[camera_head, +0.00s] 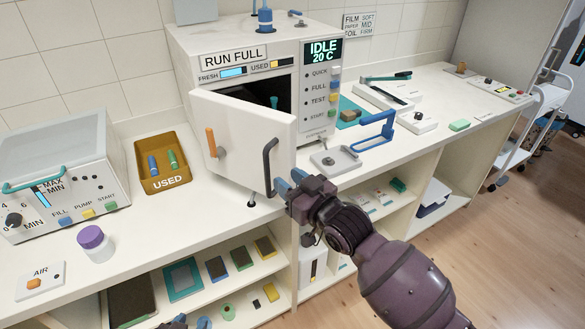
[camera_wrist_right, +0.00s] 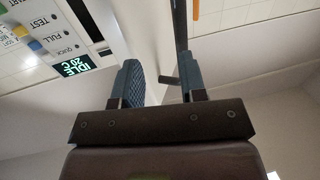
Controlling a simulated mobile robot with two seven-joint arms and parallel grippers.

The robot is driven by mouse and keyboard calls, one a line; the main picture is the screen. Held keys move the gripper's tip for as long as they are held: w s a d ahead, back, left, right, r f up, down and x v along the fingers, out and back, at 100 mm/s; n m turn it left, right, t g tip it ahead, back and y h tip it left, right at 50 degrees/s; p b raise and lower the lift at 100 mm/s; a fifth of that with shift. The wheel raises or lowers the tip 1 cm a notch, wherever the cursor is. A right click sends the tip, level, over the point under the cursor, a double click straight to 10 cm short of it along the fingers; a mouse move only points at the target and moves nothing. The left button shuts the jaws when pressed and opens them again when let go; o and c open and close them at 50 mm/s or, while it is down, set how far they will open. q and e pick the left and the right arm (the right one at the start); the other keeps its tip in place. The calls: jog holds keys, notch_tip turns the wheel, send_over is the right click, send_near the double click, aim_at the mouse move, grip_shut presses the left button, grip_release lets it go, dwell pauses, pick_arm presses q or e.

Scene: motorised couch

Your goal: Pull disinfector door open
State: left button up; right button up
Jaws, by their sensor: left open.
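The disinfector (camera_head: 318,75) is a white box labelled RUN FULL, with a display reading IDLE 20 C. Its white door (camera_head: 240,125) stands partly open, swung out on its left side, with the dark interior showing above it. The door carries an orange latch (camera_head: 211,142) and a black bar handle (camera_head: 268,165). My right gripper (camera_head: 284,182) is open at the handle's lower end. In the right wrist view its fingers (camera_wrist_right: 160,85) are apart, and the dark handle (camera_wrist_right: 179,30) shows by the right finger; contact is unclear. My left gripper (camera_head: 188,322) is barely visible at the bottom edge.
A brown USED tray (camera_head: 179,184) with two small bottles sits left of the disinfector. A white machine (camera_head: 60,165) and a purple-capped jar (camera_head: 95,243) stand further left. A blue-handled device (camera_head: 337,162) lies right of the door. Open shelves are below the counter.

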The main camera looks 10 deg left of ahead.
jog(key=s+d, duration=0.1)
jog(key=d, duration=0.5)
jog(key=shift+s+d+b, duration=0.25)
jog(key=shift+d+b, duration=0.1)
jog(key=shift+d, duration=0.05)
